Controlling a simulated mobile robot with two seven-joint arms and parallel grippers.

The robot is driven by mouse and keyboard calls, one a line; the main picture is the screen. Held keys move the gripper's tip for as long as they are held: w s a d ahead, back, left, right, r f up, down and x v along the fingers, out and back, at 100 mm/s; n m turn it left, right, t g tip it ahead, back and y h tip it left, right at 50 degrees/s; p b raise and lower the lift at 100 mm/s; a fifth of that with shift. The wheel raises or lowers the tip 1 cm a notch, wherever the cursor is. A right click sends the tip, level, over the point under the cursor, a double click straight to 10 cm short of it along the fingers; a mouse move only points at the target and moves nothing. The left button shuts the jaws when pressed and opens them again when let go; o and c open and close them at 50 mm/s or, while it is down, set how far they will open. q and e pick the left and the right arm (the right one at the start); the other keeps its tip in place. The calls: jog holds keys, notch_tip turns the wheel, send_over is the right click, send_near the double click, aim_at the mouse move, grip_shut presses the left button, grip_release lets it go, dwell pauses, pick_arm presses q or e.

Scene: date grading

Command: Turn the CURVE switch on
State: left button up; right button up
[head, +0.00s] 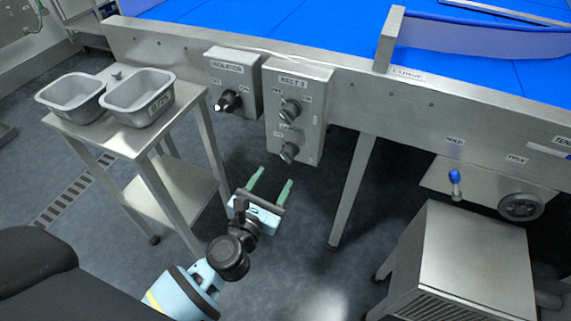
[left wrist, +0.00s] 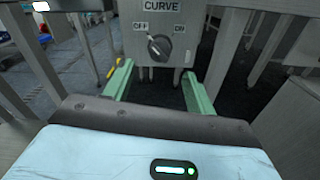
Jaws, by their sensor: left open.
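The CURVE switch (head: 289,152) is the lower dark knob on the grey BELT 3 box (head: 312,121) under the blue belt's frame. In the left wrist view the CURVE knob (left wrist: 159,46) sits between OFF on the left and ON on the right. Its pointer appears to lean up and left, toward OFF. My left gripper (head: 275,176) is open and empty, below and in front of the box. Its green fingers, also seen in the left wrist view (left wrist: 156,76), point toward the box, one on either side of the knob's line and apart from it.
The upper BELT 3 knob (head: 291,109) sits just above. An isolator box (head: 245,72) with a black knob adjoins on the left. A steel stand (head: 70,122) with two grey tubs is further left. A table leg (head: 350,190) stands right of the gripper; floor below is clear.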

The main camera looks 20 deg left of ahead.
aim_at(285, 159)
pick_arm(q)
jog(key=shift+w+r, duration=0.1)
jog(key=shift+w, duration=0.05)
jog(key=shift+w+d+b, duration=0.15)
jog(key=shift+w+b, duration=0.25)
jog(key=shift+w, duration=3.35)
jog(key=shift+c, duration=0.3)
jog(key=c, duration=0.9)
